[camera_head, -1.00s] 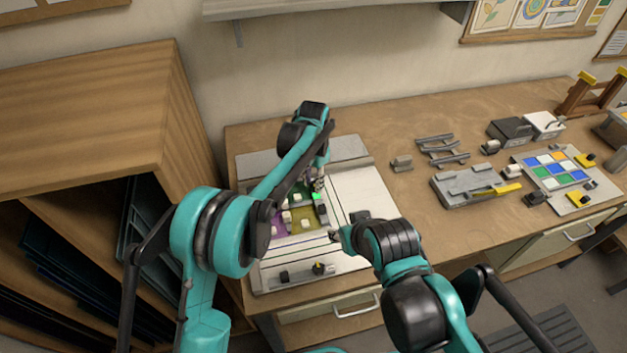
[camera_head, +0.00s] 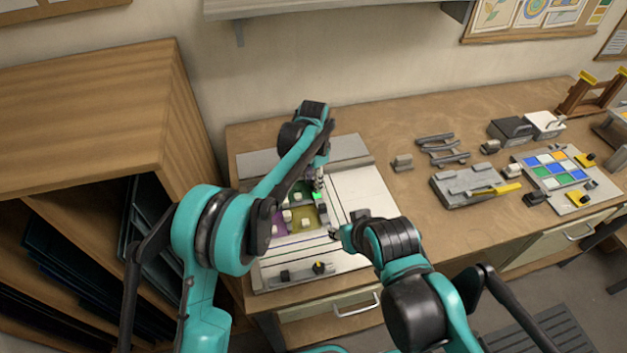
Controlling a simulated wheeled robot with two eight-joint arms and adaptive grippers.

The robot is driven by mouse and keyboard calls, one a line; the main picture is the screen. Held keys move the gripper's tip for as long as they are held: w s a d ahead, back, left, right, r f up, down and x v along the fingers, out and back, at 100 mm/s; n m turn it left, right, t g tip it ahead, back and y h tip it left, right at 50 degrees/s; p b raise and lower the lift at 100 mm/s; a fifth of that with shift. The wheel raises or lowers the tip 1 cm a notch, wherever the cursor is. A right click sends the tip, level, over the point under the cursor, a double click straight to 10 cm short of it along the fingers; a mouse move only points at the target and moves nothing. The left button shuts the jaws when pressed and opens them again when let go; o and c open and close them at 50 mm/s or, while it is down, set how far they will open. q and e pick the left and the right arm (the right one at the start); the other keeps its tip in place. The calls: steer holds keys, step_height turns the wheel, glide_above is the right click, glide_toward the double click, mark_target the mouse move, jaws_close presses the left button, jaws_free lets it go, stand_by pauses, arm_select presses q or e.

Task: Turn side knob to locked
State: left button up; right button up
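The white work board (camera_head: 352,180) lies on the left part of the bench, with coloured glass panes (camera_head: 304,217) and several small pale blocks on it. A small dark knob with a yellow mark (camera_head: 319,267) sits on the board's front strip; whether it is the side knob I cannot tell. My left gripper (camera_head: 318,188) points down at the far right part of the panes, beside a bright green spot; its fingers are too small to read. My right gripper (camera_head: 334,236) is low over the board, right of the panes; its finger opening is unclear.
A grey block (camera_head: 402,163), a rack (camera_head: 442,149), a grey fixture with a yellow handle (camera_head: 468,186) and a colour tile board (camera_head: 554,171) stand to the right. A wooden shelf unit (camera_head: 90,120) borders the left.

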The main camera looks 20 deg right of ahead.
mark_target(313, 184)
arm_select(q)
steer(key=shift+o, duration=0.9)
step_height(313, 184, up, 12)
steer(key=s+a+r+n+t+h+b, duration=0.15)
steer(key=s+a+n, duration=0.3)
steer(key=a, duration=0.65)
steer(key=s+a+r+n+t+y+b, duration=0.1)
steer(key=s+a+r+n+t, duration=0.3)
steer(key=a, duration=0.6)
steer(key=s+a+f+n+t+b, duration=0.1)
steer(key=s+a+f+n, duration=0.1)
steer(key=s+a+f, duration=0.3)
steer(key=s+a+f+n+b, duration=0.1)
steer(key=s+a+f+n, duration=0.2)
steer(key=s+a+f, duration=0.3)
steer(key=s+a, duration=0.2)
steer(key=s, duration=0.3)
steer(key=shift+a+t, duration=0.2)
steer(key=shift+t, duration=0.15)
